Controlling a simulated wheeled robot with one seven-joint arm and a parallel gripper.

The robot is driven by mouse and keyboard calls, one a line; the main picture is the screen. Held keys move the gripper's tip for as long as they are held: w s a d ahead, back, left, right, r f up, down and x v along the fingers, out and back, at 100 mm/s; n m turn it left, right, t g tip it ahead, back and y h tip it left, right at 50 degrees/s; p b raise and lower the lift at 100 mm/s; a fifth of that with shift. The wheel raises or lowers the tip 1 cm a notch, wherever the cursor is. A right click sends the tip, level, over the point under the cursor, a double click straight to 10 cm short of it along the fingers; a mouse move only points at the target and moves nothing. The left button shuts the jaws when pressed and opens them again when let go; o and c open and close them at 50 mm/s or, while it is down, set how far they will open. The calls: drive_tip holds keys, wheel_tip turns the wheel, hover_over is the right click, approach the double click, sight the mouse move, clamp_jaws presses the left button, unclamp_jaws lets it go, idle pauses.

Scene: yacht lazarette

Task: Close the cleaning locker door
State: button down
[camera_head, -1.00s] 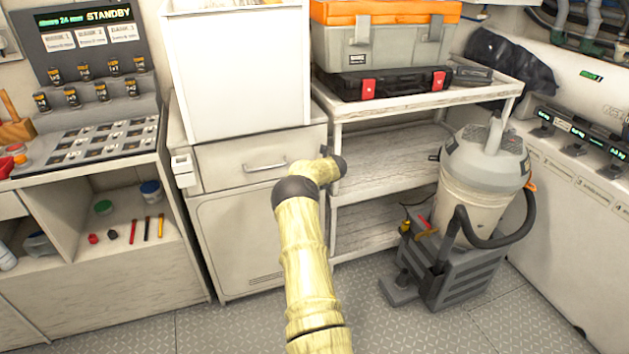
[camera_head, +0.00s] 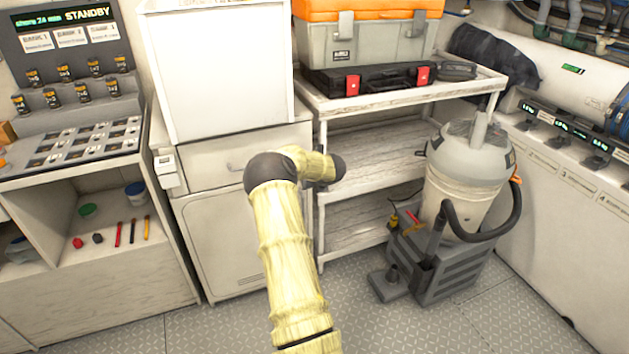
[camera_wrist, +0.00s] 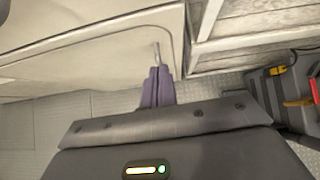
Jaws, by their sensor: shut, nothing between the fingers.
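A white cabinet stands left of centre in the head view, with a drawer front (camera_head: 215,160) above a lower door panel (camera_head: 225,240). I take this lower panel to be the cleaning locker door. It looks flush with the cabinet front, though my arm covers its right part. The panel also shows in the wrist view (camera_wrist: 90,55), where a small pale streak lies near its right edge. My gripper (camera_wrist: 158,72) is shut and empty, its purplish fingers just in front of the panel's lower right corner; I cannot tell if they touch. In the head view my arm hides it.
Right of the cabinet is a shelf rack (camera_head: 370,160) carrying a grey and orange toolbox (camera_head: 365,40) and a black case (camera_head: 375,78). A vacuum cleaner (camera_head: 465,175) stands on a grey crate base (camera_head: 440,265). The floor (camera_head: 390,325) in front is clear.

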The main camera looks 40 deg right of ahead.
drive_tip(key=v, duration=0.2)
drive_tip(key=a+v, duration=0.1)
drive_tip(key=v, duration=0.2)
drive_tip(key=shift+w+r, duration=0.1)
drive_tip(key=shift+r, duration=0.05)
idle(0.4)
